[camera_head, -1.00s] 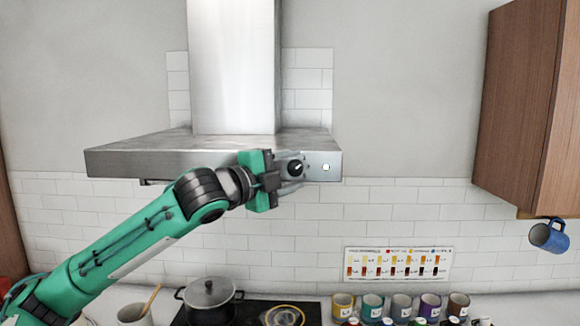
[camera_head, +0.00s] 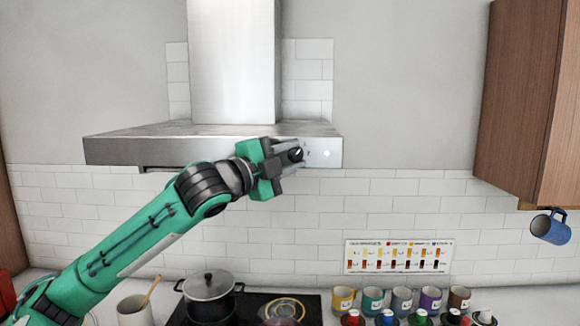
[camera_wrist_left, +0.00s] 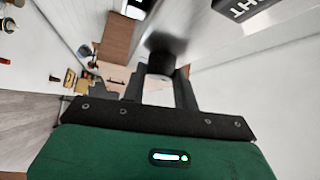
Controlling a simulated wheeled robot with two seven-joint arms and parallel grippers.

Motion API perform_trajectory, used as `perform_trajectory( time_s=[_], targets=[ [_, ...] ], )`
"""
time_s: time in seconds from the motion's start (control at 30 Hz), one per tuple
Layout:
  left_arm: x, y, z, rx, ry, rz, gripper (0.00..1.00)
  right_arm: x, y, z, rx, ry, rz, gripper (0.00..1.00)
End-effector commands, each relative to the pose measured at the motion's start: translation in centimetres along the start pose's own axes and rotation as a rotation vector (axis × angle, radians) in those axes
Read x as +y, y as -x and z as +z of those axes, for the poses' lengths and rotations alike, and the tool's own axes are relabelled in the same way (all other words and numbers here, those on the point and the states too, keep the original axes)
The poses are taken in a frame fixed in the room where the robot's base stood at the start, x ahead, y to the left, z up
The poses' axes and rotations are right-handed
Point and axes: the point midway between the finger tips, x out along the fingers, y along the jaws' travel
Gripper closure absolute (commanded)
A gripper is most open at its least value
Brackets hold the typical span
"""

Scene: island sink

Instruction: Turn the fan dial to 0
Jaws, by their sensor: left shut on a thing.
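The fan dial (camera_head: 298,156) is a small black knob on the front of the steel range hood (camera_head: 190,152), left of a round white button (camera_head: 326,154). My left gripper (camera_head: 291,156) is shut on the dial, with its fingers reaching in from the left and its body tilted. In the left wrist view, a blurred dark knob (camera_wrist_left: 163,46) sits between the dark fingers (camera_wrist_left: 157,82). The fingers partly cover the dial, and its exact setting cannot be read. My right gripper is not in view.
A lidded pot (camera_head: 208,292) and a utensil crock (camera_head: 133,309) stand below my left arm. Several mugs (camera_head: 402,300) line the counter. A wooden cabinet (camera_head: 528,105) with a hanging blue mug (camera_head: 549,229) is at the right. The wall right of the hood is clear.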

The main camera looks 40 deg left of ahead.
Motion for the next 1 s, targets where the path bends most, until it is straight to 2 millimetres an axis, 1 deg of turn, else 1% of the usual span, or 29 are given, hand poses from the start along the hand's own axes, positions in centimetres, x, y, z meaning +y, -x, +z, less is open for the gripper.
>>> perform_trajectory(
  time_s=[0.03,0.1,0.3,0.5,0.7,1.0],
  targets=[
    [0.9,0.1,0.1,0.004,0.028,-0.025,0.93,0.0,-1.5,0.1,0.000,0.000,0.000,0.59],
    [1.1,0.1,0.1,0.007,0.068,-0.065,0.93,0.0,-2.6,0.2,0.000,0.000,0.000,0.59],
    [1.2,0.1,0.1,0.014,0.192,-0.189,0.93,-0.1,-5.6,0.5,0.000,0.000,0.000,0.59],
    [1.2,0.0,0.0,0.021,0.309,-0.301,0.93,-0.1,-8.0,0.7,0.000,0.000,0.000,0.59],
    [1.1,-0.1,-0.1,0.025,0.395,-0.387,0.93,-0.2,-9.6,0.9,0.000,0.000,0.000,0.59],
    [0.9,-0.2,-0.1,0.027,0.463,-0.455,0.93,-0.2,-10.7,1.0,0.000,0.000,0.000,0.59]
  ],
)
